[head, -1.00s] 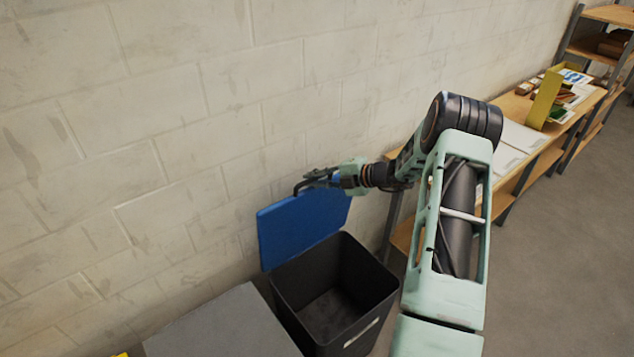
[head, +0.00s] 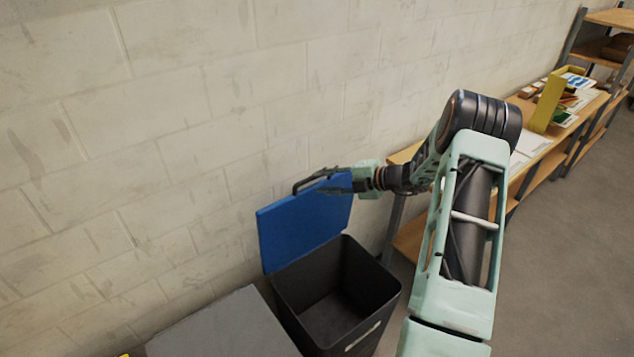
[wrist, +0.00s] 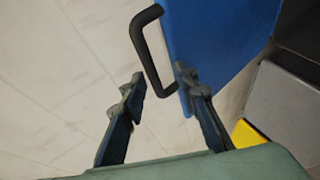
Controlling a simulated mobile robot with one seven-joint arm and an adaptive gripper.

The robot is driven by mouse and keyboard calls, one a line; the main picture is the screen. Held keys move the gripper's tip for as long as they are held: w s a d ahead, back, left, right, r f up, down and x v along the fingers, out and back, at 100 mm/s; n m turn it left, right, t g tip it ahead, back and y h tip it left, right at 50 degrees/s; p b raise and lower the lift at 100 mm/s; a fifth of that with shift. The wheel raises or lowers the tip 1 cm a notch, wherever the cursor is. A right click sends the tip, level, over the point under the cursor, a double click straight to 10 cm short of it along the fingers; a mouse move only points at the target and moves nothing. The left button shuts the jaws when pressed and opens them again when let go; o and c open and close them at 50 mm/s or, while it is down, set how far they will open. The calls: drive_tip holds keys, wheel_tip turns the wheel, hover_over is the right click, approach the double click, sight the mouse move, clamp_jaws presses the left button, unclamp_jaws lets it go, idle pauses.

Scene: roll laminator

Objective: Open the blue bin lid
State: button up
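The blue lid (head: 300,225) stands raised, tilted back toward the wall, above the dark bin (head: 345,300), whose empty inside shows. In the wrist view the lid (wrist: 215,40) fills the top right, with its black handle (wrist: 143,45) at the left edge. My gripper (head: 325,184) is at the lid's upper edge in the head view. In the wrist view my gripper (wrist: 157,88) is open, its two fingers apart. The handle's lower end reaches between or just beyond the fingertips; nothing is clamped. Whether a finger touches the lid I cannot tell.
A grey box-like top (head: 225,325) stands left of the bin. The block wall (head: 150,150) is close behind the lid. A wooden workbench (head: 540,150) with a yellow holder (head: 546,103) and papers runs along the wall at right. Grey floor (head: 570,260) is free at right.

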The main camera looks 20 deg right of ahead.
drive_tip(key=v, duration=0.9)
